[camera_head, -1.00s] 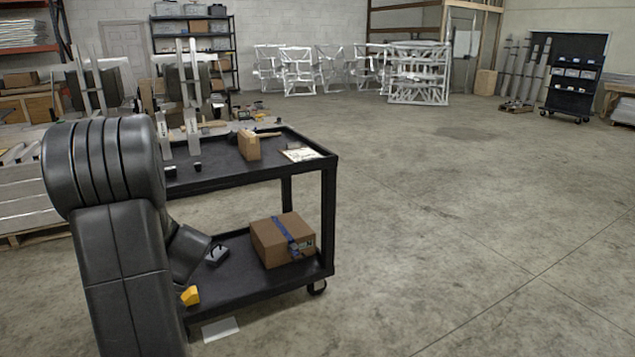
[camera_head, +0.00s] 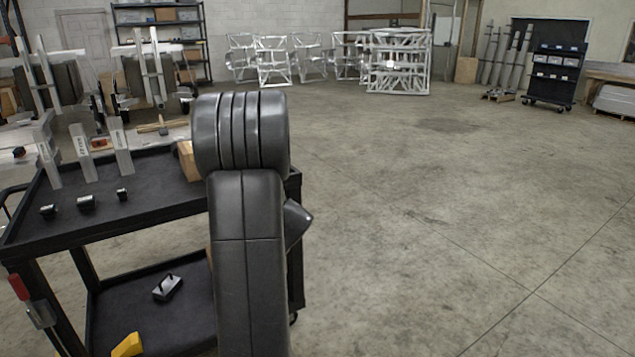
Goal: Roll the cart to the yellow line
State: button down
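The cart (camera_head: 155,190) is black with two shelves and stands at the left, close to me. Its right end is hidden behind my arm. Metal bars (camera_head: 83,152) and small black pieces (camera_head: 85,202) are on its top, with a cardboard box (camera_head: 187,161) partly behind my arm. A small black object (camera_head: 167,287) and a yellow object (camera_head: 127,346) are on the lower shelf. My gripper is hidden behind my arm, so whether it touches the cart does not show. No yellow line is visible on the floor.
Open concrete floor (camera_head: 450,200) spreads to the right and ahead. White metal frames (camera_head: 398,62) stand at the back. A dark wheeled rack (camera_head: 555,75) is at the back right. A shelving unit (camera_head: 160,30) and more metal parts are behind the cart.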

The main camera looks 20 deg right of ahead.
aim_at(159, 192)
jog(key=i+l, duration=1.8)
